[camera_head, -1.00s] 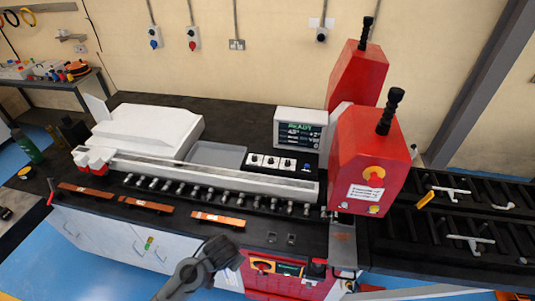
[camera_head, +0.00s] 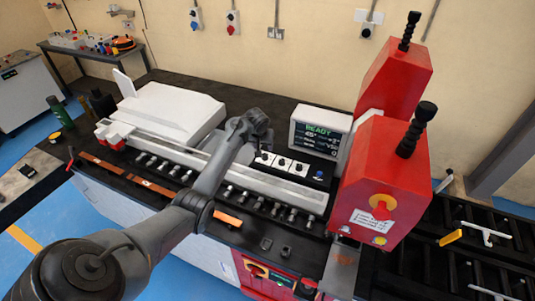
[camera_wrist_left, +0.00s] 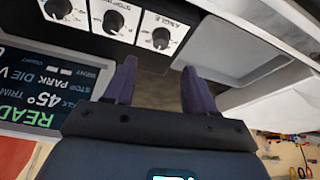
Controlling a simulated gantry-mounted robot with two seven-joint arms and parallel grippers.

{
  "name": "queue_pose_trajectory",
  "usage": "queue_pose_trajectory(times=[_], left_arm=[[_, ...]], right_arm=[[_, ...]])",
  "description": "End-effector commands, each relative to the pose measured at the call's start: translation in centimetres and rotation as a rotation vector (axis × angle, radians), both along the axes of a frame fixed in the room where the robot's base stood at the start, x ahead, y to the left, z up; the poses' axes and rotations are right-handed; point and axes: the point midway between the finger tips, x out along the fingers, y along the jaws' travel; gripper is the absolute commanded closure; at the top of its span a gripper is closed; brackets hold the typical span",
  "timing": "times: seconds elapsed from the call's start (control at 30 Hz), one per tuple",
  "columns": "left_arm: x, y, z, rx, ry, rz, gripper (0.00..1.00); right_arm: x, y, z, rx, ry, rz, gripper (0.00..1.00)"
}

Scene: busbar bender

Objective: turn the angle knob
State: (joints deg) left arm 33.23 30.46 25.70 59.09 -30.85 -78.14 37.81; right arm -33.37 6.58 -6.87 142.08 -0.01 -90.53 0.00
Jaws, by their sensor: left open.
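The angle knob (camera_wrist_left: 161,38) is a small black dial with a white pointer on a white plate marked ANGLE. In the head view it is the leftmost of the three dials (camera_head: 265,158). My left gripper (camera_wrist_left: 159,70) is open and empty. In the left wrist view its two fingers are apart and the angle knob shows between and beyond their tips, not touched. In the head view the left gripper (camera_head: 258,130) hangs over the bench beside the dials, and its fingertips are hard to make out. My right gripper is not in view.
A display (camera_head: 319,133) reading READY and 45° stands by the dials. A grey tray (camera_wrist_left: 232,48) lies beside them. The tall red bender housing (camera_head: 385,185) stands at the right. A white box (camera_head: 170,108) sits at the back left.

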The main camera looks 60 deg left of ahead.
Motion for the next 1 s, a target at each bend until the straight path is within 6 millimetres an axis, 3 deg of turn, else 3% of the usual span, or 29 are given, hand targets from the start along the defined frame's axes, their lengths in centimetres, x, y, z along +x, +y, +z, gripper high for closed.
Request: queue_pose_trajectory(times=[0.5, 1.0], left_arm=[[1.9, 1.8, -6.7, 0.000, 0.002, 0.002, 0.45], [2.4, 2.4, -8.3, 0.003, 0.002, -0.001, 0.45]], right_arm=[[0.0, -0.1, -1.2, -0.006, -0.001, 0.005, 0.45], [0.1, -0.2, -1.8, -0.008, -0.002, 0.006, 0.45]])
